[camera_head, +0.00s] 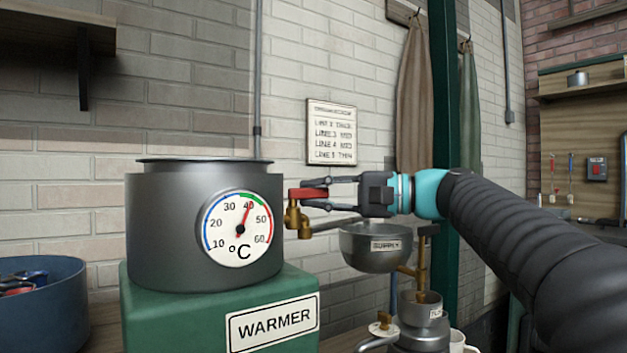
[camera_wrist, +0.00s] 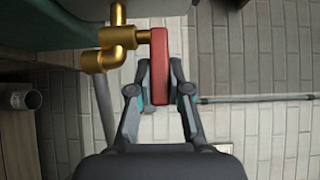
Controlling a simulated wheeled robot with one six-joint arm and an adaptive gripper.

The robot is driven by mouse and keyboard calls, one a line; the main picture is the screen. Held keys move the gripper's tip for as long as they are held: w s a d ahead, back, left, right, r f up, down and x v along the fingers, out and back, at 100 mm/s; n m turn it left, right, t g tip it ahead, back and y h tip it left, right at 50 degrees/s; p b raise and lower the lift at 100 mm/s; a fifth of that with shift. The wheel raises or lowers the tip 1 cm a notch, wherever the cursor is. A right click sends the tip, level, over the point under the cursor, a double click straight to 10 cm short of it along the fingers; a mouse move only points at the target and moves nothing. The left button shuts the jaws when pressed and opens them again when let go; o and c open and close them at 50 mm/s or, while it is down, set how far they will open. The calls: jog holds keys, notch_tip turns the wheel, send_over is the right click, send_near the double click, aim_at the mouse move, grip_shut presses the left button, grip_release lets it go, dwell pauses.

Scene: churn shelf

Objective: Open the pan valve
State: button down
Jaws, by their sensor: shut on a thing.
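The pan (camera_head: 165,235) is a dark grey pot on a green warmer base (camera_head: 170,319), with a round dial (camera_head: 237,229) whose red needle points near 40. The valve is a brass tap (camera_head: 292,216) on the pan's right side, with a red lever handle (camera_head: 308,193). In the wrist view the brass body (camera_wrist: 118,48) is at the upper left and the red lever (camera_wrist: 160,50) runs down between the fingers. My gripper (camera_head: 327,194) reaches in from the right and is shut on the red lever. It also shows in the wrist view (camera_wrist: 160,88).
A grey supply bowl (camera_head: 375,258) hangs below my gripper, above a small metal vessel (camera_head: 421,312) with brass pipework. A blue tub (camera_head: 50,318) stands at the left. A white sign (camera_head: 331,131) is on the brick wall.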

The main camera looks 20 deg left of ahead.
jog(key=shift+w+a+n+g+p, duration=0.15)
jog(key=shift+n+g+p, duration=0.35)
jog(key=shift+g, duration=0.3)
jog(key=c, duration=1.4)
grip_release()
jog(key=shift+o, duration=0.2)
jog(key=w+d, duration=0.1)
jog(key=d, duration=1.1)
